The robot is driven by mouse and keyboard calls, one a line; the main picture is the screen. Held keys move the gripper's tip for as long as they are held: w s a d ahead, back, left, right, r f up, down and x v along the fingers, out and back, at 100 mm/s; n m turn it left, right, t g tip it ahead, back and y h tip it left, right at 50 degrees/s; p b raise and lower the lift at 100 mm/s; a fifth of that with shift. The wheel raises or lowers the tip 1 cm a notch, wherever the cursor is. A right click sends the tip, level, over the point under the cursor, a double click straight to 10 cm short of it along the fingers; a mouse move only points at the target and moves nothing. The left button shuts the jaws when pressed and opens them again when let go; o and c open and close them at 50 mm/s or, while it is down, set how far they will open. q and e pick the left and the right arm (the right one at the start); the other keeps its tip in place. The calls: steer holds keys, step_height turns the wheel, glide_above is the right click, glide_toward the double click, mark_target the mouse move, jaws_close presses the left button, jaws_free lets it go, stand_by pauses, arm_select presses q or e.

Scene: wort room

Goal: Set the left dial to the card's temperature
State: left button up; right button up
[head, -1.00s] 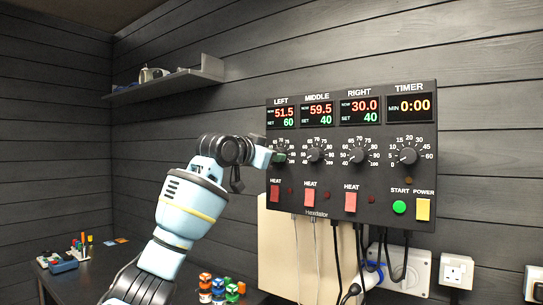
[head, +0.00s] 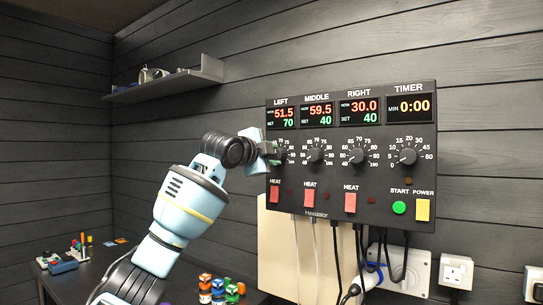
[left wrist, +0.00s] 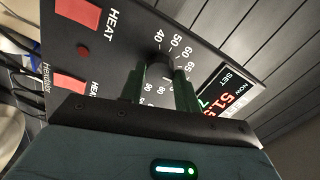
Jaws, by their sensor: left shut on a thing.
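The left dial (head: 283,157) is on the black control panel (head: 330,185), under the LEFT display (head: 282,117), which reads NOW 51.5 and SET 70. My left gripper (head: 273,153) is shut on the dial's knob and hides much of it. In the left wrist view, the dark knob (left wrist: 163,62) shows between the two green fingers, with scale numbers around it. The dial's pointer cannot be made out. No card with a readable temperature is in view. My right gripper is not in view.
The middle dial (head: 318,151) and right dial (head: 357,151) are close to the right, with red HEAT switches (head: 309,197) below. Cables hang under the panel. A shelf (head: 170,84) is on the back wall. Small colored items stand on the dark table (head: 190,292).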

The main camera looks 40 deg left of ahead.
arm_select(q)
steer(key=m, duration=0.6)
steer(key=shift+y, duration=0.3)
stand_by(0.4)
steer(key=o, duration=1)
steer(key=shift+c, duration=0.2)
steer(key=shift+s, duration=0.1)
steer(key=s+d, duration=0.1)
steer(key=s, duration=0.6)
steer(key=shift+s+d, duration=0.25)
steer(key=shift+r, duration=0.1)
